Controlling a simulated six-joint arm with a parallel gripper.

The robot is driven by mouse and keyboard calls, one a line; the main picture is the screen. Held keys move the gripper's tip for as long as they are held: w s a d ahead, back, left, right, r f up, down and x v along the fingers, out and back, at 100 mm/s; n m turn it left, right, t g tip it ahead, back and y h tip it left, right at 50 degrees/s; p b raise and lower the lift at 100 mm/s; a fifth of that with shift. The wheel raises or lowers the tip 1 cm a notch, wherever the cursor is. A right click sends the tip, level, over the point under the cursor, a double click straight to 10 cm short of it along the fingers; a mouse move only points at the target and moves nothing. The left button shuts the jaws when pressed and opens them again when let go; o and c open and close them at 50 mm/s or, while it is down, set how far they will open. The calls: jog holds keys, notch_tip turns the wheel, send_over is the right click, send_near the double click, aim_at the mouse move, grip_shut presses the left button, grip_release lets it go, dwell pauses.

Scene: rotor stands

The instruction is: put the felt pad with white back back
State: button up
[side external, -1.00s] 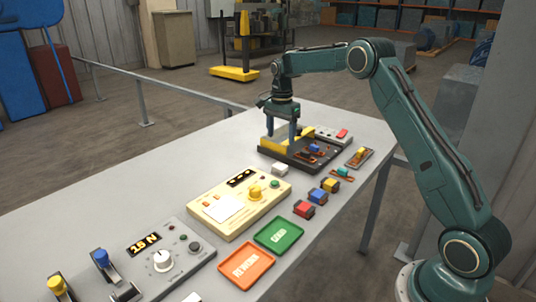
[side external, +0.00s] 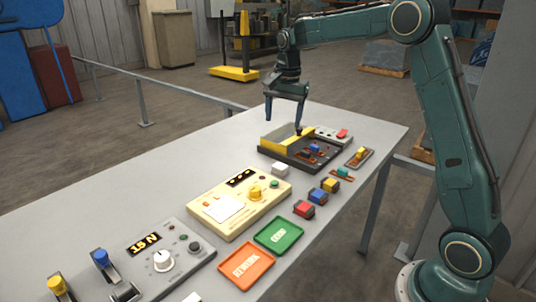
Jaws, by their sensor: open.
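A small white block (side external: 280,169) lies on the table between the cream device and the dark tray; it may be the felt pad with white back, but I cannot tell for sure. Several blocks with coloured tops and dark undersides stand in a row, including a red one (side external: 304,209), a blue one (side external: 318,197) and a yellow one (side external: 331,185). The dark tray (side external: 283,155) with a yellow wall holds several small parts, too small to make out. My gripper (side external: 284,122) is open and empty, above the tray's back left part.
A cream device (side external: 222,217), a green tray (side external: 279,236), an orange tray (side external: 246,262) and a grey panel with a display (side external: 144,243) occupy the front. A teal-topped part (side external: 342,172) and a grey box with a red button (side external: 334,136) stand right.

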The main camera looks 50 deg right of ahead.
jog(key=s+a+r+n+t, duration=0.1)
jog(key=s+a+r+n, duration=0.35)
jog(key=s, duration=0.35)
jog(key=s+a+r+n+t, duration=0.1)
jog(key=s+a+r+n, duration=0.3)
jog(key=s, duration=0.5)
jog(key=s+a+f+n+t, duration=0.1)
jog(key=s+a+f+n, duration=0.1)
jog(key=s, duration=0.5)
jog(key=s+a+f+n+t, duration=0.1)
jog(key=s+a+f+n, duration=0.2)
jog(key=s, duration=0.5)
jog(key=shift+a+n, duration=0.25)
jog(key=shift+n, duration=0.1)
